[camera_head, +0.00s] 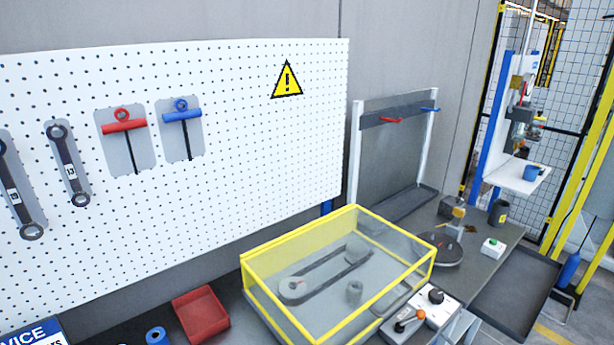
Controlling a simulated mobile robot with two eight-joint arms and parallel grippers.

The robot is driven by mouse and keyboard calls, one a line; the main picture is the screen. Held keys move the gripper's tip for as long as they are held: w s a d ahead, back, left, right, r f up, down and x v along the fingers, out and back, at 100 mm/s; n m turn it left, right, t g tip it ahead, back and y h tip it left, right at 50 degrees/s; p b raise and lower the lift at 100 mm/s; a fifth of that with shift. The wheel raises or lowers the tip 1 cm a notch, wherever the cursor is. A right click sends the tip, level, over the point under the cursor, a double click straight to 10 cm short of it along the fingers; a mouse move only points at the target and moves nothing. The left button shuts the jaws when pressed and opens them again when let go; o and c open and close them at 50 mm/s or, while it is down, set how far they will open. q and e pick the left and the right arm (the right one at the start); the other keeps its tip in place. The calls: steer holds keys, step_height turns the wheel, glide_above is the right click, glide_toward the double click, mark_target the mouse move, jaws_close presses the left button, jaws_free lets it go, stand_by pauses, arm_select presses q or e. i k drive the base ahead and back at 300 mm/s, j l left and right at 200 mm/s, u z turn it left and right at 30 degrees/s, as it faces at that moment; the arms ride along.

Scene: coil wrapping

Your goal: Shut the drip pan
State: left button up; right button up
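A dark, shallow rectangular tray (517,294) with a raised rim, which looks like the drip pan, sticks out at the right of the grey workbench (487,262). It sits lower than the bench top and appears empty. Its inner end meets the bench edge; whether it runs on under the bench is hidden. Neither of my grippers shows in the head view.
A clear box with a yellow frame (258,262) covers a belt and pulleys on the bench. Beside it are a control box (421,318), a round dark turntable (440,252) and a dark cup (499,211). A blue cylinder (568,272) stands right of the tray.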

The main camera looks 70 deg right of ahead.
mark_target(513, 301)
steer(key=k+l, duration=0.1)
steer(key=k, duration=0.4)
steer(key=k+l+z, duration=0.1)
steer(key=k+z, duration=0.2)
steer(key=z, duration=0.15)
steer(key=k+l+z, duration=0.15)
steer(key=z, duration=0.3)
steer(key=k+z, duration=0.1)
steer(key=z, duration=2.45)
steer(key=i+l, duration=0.15)
steer(key=i, duration=0.3)
steer(key=i+l, duration=0.2)
steer(key=i, duration=0.25)
steer(key=i+l+u, duration=0.1)
steer(key=i, duration=0.35)
